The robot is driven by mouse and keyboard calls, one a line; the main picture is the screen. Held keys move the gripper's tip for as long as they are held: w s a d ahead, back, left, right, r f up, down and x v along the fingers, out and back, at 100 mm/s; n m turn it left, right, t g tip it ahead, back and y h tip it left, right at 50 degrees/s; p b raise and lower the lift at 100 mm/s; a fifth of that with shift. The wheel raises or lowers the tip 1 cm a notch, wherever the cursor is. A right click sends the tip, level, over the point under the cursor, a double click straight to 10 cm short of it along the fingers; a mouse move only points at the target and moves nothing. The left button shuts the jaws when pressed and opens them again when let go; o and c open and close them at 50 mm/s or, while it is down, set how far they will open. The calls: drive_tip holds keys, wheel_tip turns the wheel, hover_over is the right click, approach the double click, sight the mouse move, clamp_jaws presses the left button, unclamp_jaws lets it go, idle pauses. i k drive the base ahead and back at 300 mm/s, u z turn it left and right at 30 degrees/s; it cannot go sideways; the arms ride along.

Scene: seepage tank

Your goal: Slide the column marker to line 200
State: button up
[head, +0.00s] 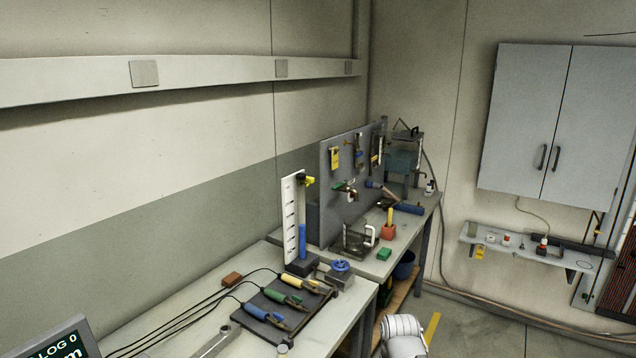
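A white scale board (290,217) with several dark tick lines stands upright on the bench, left of the middle in the head view. A clear column partly filled with blue (303,242) stands against it on a dark base (303,265). A yellow marker (308,181) sits on the column near its top, well above the blue. The numbers by the lines are too small to read, so I cannot tell which is 200. My gripper is not in view. A white rounded part at the bottom edge appears to be my arm.
In front of the column are a blue-handled valve (340,265) and a dark board (277,312) with yellow, green and blue clamps on black cables. A grey pegboard (350,190) with tools stands behind to the right. A reddish block (232,279) lies left of the column.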

sight(309, 180)
drive_tip(key=u, duration=0.1)
drive_tip(key=i, duration=0.95)
drive_tip(key=z, duration=0.05)
